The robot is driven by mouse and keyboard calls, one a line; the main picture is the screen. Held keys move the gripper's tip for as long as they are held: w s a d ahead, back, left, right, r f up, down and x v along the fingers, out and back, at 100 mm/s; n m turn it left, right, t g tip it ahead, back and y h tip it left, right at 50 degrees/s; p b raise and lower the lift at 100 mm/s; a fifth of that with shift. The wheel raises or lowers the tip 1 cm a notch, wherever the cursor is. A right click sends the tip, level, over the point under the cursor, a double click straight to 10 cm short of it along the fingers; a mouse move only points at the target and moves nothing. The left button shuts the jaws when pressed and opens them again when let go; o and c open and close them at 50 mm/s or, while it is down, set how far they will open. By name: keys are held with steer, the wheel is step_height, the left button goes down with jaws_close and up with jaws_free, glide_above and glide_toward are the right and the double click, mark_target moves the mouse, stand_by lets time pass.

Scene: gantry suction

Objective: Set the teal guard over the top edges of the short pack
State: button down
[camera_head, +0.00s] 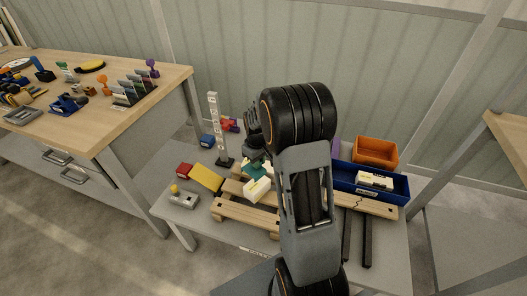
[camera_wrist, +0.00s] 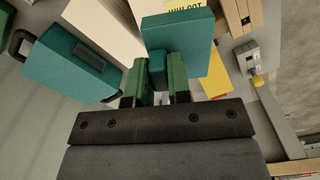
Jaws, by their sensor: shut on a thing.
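My gripper (camera_wrist: 157,84) is shut on the teal guard (camera_wrist: 183,42), with its green finger pads on either side of a narrow teal tab. In the head view the gripper (camera_head: 253,143) is above the wooden pallet, and teal (camera_head: 257,168) shows just below it. A cream pack (camera_head: 257,189) is under and in front of the teal. In the wrist view cream surfaces (camera_wrist: 103,24) lie behind the fingers, and the guard overlaps one bearing a yellow label (camera_wrist: 184,5). I cannot tell whether the guard touches a pack, nor which pack is the short one.
A second teal body (camera_wrist: 75,65) with dark loops is left in the wrist view. The wooden pallet (camera_head: 245,214) stands on the grey table. A post (camera_head: 215,125), yellow block (camera_head: 206,178), grey device (camera_head: 184,198), blue tray (camera_head: 345,184) and orange bin (camera_head: 376,151) stand around.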

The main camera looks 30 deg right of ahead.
steer(key=shift+d+r+n, duration=0.2)
steer(key=shift+d+r, duration=0.05)
steer(key=shift+d, duration=0.25)
steer(key=shift+d+r+n, duration=0.2)
steer(key=shift+d+r, duration=0.05)
steer(key=shift+d, duration=0.2)
steer(key=shift+s, duration=0.15)
steer(key=b, duration=0.4)
glide_above(263, 178)
steer(key=shift+a+f, duration=0.15)
steer(key=shift+f, duration=2.75)
steer(key=shift+s+f+b, duration=0.1)
steer(key=shift+f+b, duration=0.55)
steer(key=shift+f, duration=1)
steer(key=c, duration=1)
jaws_free()
step_height(263, 178, up, 14)
steer(key=p, duration=0.2)
steer(key=shift+p, duration=0.4)
